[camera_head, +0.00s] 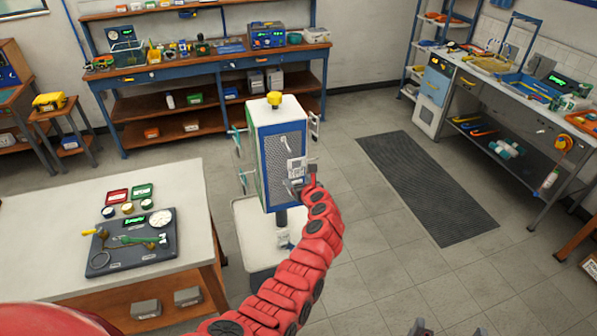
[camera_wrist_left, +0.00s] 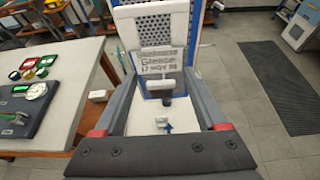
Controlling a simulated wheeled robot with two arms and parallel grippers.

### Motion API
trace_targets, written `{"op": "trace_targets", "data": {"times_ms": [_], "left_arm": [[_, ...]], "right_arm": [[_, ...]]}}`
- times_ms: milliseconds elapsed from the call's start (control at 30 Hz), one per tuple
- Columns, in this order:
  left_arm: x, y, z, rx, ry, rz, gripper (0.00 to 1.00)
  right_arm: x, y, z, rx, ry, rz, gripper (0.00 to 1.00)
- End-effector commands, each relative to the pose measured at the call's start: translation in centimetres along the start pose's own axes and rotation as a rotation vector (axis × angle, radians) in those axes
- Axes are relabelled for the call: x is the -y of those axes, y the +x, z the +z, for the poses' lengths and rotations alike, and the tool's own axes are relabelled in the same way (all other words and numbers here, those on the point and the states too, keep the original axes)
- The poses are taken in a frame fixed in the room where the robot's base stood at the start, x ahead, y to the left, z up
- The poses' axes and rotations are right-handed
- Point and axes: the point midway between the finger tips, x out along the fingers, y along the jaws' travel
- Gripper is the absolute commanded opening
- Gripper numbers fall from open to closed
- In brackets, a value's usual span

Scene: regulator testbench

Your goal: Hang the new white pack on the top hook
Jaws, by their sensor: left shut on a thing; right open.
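My left gripper (camera_head: 307,180) is shut on the white pack (camera_head: 297,165) and holds it upright in front of the perforated face of the blue-and-white stand (camera_head: 276,112). In the left wrist view the pack's pale lettered panel (camera_wrist_left: 160,64) shows between the fingers (camera_wrist_left: 158,128), with a white frame above it and perforated metal behind. I cannot tell whether the pack touches the stand. The top hook cannot be made out on this face. My right gripper (camera_head: 450,330) is open and empty at the bottom edge, with only its fingertips showing.
A yellow knob (camera_head: 274,98) tops the stand, and thin rails stick out at its sides. A white table (camera_head: 190,190) with a gauge board (camera_head: 130,243) stands at left. A dark floor mat (camera_head: 425,185) and open floor lie to the right.

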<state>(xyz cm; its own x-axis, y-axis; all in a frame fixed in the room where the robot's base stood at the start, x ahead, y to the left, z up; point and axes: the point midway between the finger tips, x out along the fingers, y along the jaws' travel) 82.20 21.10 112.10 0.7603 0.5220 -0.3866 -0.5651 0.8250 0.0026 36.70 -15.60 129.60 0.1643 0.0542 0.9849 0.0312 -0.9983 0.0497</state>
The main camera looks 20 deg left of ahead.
Motion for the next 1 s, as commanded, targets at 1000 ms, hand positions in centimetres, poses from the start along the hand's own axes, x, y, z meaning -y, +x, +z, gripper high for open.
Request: {"op": "trace_targets", "data": {"times_ms": [1000], "left_arm": [[0.1, 5.5, 1.3, 0.005, -0.002, -0.006, 0.18]], "right_arm": [[0.2, -3.4, 0.6, 0.000, 0.000, 0.000, 1.00]]}}
